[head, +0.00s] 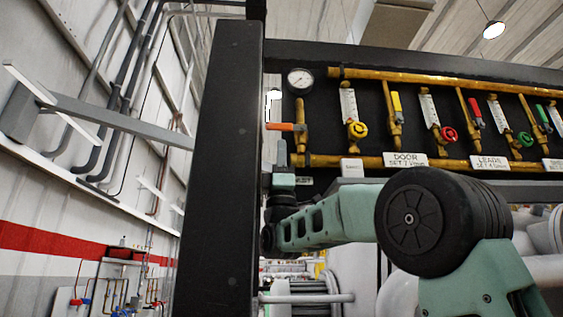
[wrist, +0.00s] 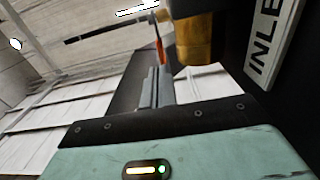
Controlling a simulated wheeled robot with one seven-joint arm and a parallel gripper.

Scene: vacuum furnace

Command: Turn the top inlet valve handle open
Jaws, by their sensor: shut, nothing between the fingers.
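The top inlet valve handle (head: 286,127) is a flat orange lever. It lies about level in the head view, reaching left from a short upright brass valve pipe (head: 300,115) below the round gauge. In the wrist view the orange handle (wrist: 161,48) shows just beyond my fingers, beside the brass body (wrist: 194,42). My gripper (head: 282,155) points up from below the handle, left of the brass pipe. Its grey fingers (wrist: 155,82) are together and empty in the wrist view. I cannot tell whether the fingertips touch the handle.
A white INLET label (wrist: 274,42) is at the right of the wrist view. A dark upright post (head: 218,160) stands left of the gripper. The panel holds a gauge (head: 300,79), brass pipes and several flow meters with coloured knobs. A DOOR label (head: 406,160) sits below them.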

